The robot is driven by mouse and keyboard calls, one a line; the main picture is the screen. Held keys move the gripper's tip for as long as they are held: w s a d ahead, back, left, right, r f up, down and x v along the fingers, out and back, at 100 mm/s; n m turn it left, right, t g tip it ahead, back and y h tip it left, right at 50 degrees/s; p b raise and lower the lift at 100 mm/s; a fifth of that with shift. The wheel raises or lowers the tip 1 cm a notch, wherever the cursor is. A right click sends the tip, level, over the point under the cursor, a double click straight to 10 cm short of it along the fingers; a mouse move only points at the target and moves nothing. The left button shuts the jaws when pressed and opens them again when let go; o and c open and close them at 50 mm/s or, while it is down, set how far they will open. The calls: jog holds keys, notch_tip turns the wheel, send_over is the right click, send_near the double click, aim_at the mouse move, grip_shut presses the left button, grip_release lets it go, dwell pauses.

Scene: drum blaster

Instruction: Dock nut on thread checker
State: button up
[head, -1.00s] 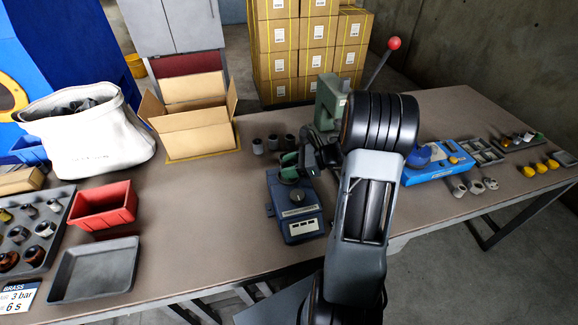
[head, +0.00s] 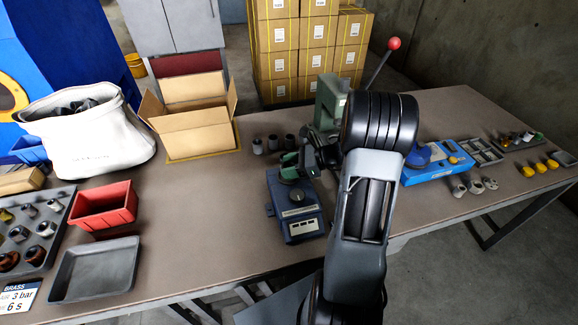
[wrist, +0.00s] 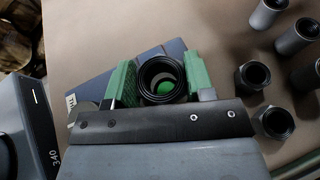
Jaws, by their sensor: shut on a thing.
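My gripper (wrist: 161,82) has two green finger pads shut on a dark, round nut (wrist: 144,73) in the wrist view. Its open bore faces the camera, and a green disc shows through it. The blue thread checker (wrist: 178,48) lies partly behind the nut and pads. In the head view, the thread checker (head: 302,225) stands on the table with a pale label and small displays on its front. My gripper (head: 296,166) is at its far end, low over it. The arm and pads hide the nut there, and I cannot tell whether it touches the checker.
Several grey fittings (head: 273,143) stand just behind the checker. A green press (head: 330,100) with a red-knobbed lever is behind my arm. A blue box (head: 437,170) is at right.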

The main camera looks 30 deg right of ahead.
jog(key=shift+f+b, duration=0.5)
jog(key=shift+f, duration=0.3)
jog(key=o, duration=0.7)
jog(key=shift+o, duration=0.2)
jog(key=p+v, duration=0.4)
jog(key=v, duration=0.7)
jog(key=shift+p, duration=0.4)
